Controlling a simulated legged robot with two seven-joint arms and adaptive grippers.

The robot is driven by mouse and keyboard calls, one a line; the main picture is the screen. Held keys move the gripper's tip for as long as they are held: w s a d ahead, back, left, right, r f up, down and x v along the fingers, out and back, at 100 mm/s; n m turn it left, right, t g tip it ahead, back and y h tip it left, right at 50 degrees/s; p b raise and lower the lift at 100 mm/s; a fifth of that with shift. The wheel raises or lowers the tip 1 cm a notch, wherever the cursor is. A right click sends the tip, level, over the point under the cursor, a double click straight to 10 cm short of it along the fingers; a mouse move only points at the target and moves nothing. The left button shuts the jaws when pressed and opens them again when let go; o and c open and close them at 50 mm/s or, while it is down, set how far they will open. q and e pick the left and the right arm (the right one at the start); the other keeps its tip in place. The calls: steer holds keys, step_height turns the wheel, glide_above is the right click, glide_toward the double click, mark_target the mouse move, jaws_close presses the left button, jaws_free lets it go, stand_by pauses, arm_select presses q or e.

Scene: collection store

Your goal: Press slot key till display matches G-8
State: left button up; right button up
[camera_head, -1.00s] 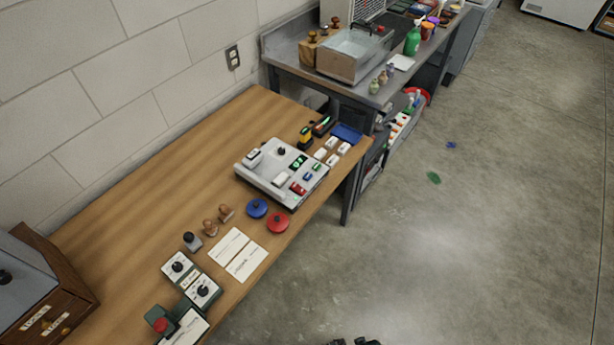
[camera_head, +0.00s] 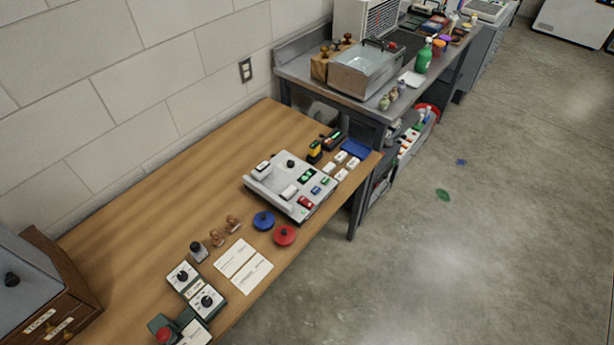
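A pale grey control box (camera_head: 268,187) sits near the right end of the wooden table. On its top are a small dark display with green characters (camera_head: 307,176), a black knob (camera_head: 291,164), a red key (camera_head: 306,202), a blue key (camera_head: 316,190), a green key (camera_head: 325,181) and white parts. The display's characters are too small to read, and I cannot tell which key is the slot key. Neither of my grippers is in view now.
The wooden table (camera_head: 170,215) also holds a blue disc (camera_head: 263,220), a red disc (camera_head: 285,235), white cards (camera_head: 245,267), stamps and dial boxes (camera_head: 207,301). A wooden cabinet (camera_head: 45,290) stands at left. A metal bench (camera_head: 345,98) stands behind. Open floor (camera_head: 450,270) lies right.

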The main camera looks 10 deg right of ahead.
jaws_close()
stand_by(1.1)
